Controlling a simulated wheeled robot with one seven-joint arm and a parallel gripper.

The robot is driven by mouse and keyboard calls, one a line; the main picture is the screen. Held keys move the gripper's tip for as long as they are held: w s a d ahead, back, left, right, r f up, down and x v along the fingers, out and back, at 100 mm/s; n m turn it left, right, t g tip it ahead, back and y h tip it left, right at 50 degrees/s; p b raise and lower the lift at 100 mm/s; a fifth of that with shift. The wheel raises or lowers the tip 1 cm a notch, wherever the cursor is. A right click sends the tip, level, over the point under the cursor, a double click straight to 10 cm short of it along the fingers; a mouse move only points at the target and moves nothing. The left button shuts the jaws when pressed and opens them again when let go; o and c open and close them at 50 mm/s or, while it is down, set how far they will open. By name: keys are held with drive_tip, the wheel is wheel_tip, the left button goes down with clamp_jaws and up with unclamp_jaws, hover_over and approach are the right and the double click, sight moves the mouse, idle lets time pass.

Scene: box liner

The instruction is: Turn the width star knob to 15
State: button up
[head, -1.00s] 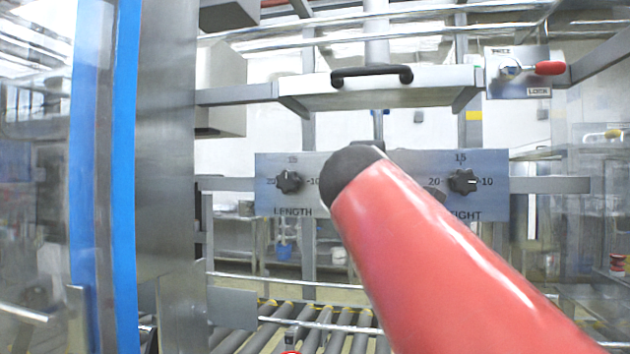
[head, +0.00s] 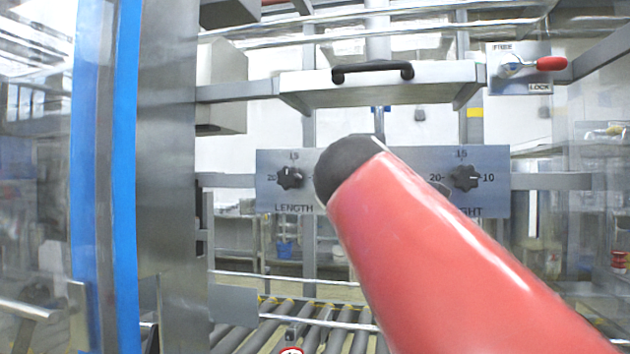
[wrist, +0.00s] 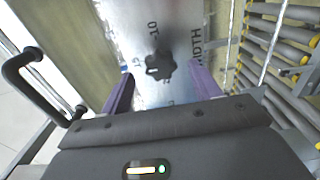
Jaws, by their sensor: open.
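The dark width star knob (wrist: 159,65) sits on a silver panel (wrist: 185,30) in the wrist view. The panel's lettering ends in "DTH" and runs sideways, with a "10" above the knob. Which number the knob points at I cannot tell. My gripper (wrist: 162,78) is open, its two purple fingers on either side of the knob with gaps between. Contact with the panel cannot be judged. In the head view my red arm covers the width knob.
The length knob (head: 290,176) and the height knob (head: 464,178) sit left and right of my arm. A flap with a black handle (head: 372,72) is above, a red-tipped lock lever (head: 550,63) is upper right. Rollers (head: 300,325) run below.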

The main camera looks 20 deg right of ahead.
drive_tip(key=v, duration=0.5)
drive_tip(key=shift+s+a+b, duration=0.15)
drive_tip(key=shift+s+b, duration=0.05)
drive_tip(key=shift+b, duration=0.1)
